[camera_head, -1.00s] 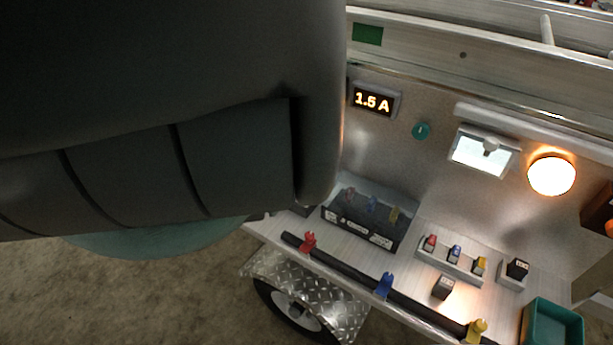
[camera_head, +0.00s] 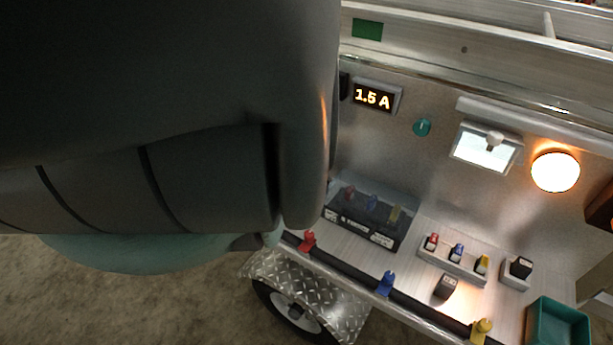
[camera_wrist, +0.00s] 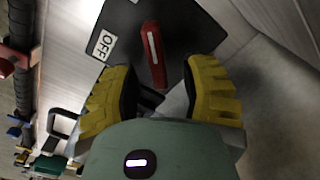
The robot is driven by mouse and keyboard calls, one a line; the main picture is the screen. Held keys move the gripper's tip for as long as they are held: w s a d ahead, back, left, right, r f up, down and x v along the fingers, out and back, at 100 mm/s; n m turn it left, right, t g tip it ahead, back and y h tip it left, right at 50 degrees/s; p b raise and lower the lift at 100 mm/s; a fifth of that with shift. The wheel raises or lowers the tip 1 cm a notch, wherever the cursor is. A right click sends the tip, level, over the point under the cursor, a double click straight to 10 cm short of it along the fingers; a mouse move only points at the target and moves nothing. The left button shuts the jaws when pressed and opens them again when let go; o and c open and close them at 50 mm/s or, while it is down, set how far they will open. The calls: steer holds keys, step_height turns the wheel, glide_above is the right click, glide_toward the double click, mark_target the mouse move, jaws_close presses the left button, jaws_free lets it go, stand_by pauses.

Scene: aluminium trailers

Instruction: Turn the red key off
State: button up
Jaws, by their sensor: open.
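The red key (camera_wrist: 154,55) stands out of a dark panel in the wrist view, with a white stripe along it. A white OFF label (camera_wrist: 102,45) is on the panel to its left. My gripper (camera_wrist: 162,72) is open, with one yellow ribbed finger on each side of the key's lower part. I cannot tell whether either finger touches it. My gripper is hidden there behind my arm.
A black rail along the shelf's front edge holds a red clip (camera_head: 307,241), a blue clip (camera_head: 386,284) and a yellow clip (camera_head: 481,330). A teal bin (camera_head: 557,322) stands at the right. A lit display (camera_head: 374,97) reads 1.5 A; a lamp (camera_head: 555,172) glows.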

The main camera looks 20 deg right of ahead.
steer(key=shift+f, duration=0.3)
jaws_close()
stand_by(0.4)
